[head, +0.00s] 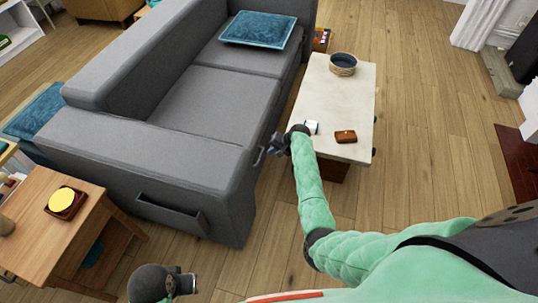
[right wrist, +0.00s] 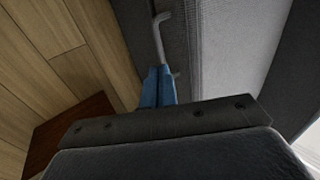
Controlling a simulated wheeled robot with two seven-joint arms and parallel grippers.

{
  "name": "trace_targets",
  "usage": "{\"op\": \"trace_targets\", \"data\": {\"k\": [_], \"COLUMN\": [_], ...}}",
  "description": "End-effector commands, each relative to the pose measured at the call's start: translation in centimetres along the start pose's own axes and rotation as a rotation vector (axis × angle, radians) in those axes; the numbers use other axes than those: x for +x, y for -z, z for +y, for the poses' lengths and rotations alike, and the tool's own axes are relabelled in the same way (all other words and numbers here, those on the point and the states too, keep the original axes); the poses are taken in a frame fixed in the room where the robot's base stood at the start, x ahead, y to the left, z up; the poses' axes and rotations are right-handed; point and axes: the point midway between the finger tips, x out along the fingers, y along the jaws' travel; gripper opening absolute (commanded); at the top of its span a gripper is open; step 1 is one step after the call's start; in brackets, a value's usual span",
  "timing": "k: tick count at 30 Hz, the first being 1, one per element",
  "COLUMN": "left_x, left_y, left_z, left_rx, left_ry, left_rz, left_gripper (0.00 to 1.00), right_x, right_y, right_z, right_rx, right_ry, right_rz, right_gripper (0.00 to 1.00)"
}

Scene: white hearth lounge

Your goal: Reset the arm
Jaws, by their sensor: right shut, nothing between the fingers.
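My right gripper (head: 270,149) is beside the grey sofa's (head: 192,135) near side, by the left edge of the low pale table (head: 361,112). Its fingers are together with nothing between them; their blue parts (right wrist: 158,82) show side by side in the right wrist view. My right arm reaches in from the lower right, bent at the elbow, with the forearm pointing up the picture. A dark joint and a small bit of green sleeve of my left arm show at the bottom left; the state of the left gripper cannot be made out.
A wooden side table (head: 45,235) with a yellow round item (head: 62,199) stands left. The wooden floor right of the pale table is clear.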

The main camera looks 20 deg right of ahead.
Motion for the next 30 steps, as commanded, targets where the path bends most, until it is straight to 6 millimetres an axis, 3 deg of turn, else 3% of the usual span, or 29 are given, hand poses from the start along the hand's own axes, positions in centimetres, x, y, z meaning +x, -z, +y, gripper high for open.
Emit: {"op": "trace_targets", "data": {"k": [9, 15, 27, 30], "left_x": [0.7, 0.8, 0.9, 0.9], "left_y": [0.2, 0.3, 0.3, 0.2], "left_z": [0.5, 0.6, 0.7, 0.6], "left_rx": [0.006, 0.007, 0.008, 0.008], "left_ry": [-0.01, -0.014, -0.015, -0.014], "left_rz": [0.014, 0.023, 0.02, 0.019], "left_gripper": [0.0, 0.0, 0.0, 0.0], "right_x": [-4.9, -6.0, -6.0, -7.9], "right_y": [0.1, 0.1, -0.5, 0.1], "right_z": [-0.1, -0.3, 0.1, -0.4], "right_rx": [-0.001, -0.001, -0.059, -0.119], "right_ry": [-0.001, 0.0, -0.022, -0.055], "right_rz": [0.001, 0.0, -0.029, -0.017], "right_gripper": [0.0, 0.0, 0.0, 0.0]}}
